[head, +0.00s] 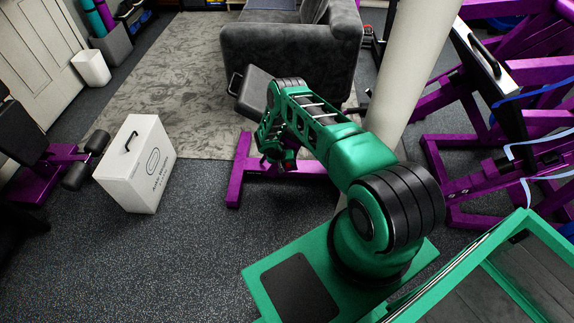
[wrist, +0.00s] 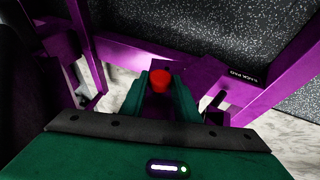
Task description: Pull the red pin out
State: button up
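The red pin (wrist: 160,80) shows its round red head in the wrist view, in front of a purple metal frame (wrist: 225,82). My gripper (wrist: 161,88) has one green finger on each side of the pin head, close to it. I cannot tell whether the fingers touch the head or are slightly apart from it. The pin's shaft is hidden. In the head view my gripper (head: 281,160) is low beside the purple bench frame (head: 236,172), with a small red spot at its fingers. My arm hides part of that frame.
A white box (head: 137,170) with a black handle stands on the dark floor at left. A grey sofa (head: 290,45) is behind the bench. A pale column (head: 408,75) and purple gym racks (head: 465,165) are close on the right. The floor at front left is clear.

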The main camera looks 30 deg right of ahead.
grip_shut()
jog(key=shift+s+a, duration=0.8)
jog(key=shift+s, duration=0.2)
jog(key=o, duration=0.8)
grip_release()
jog(key=v, duration=1)
jog(key=shift+a+r, duration=0.1)
jog(key=shift+r, duration=0.2)
jog(key=shift+s, duration=0.1)
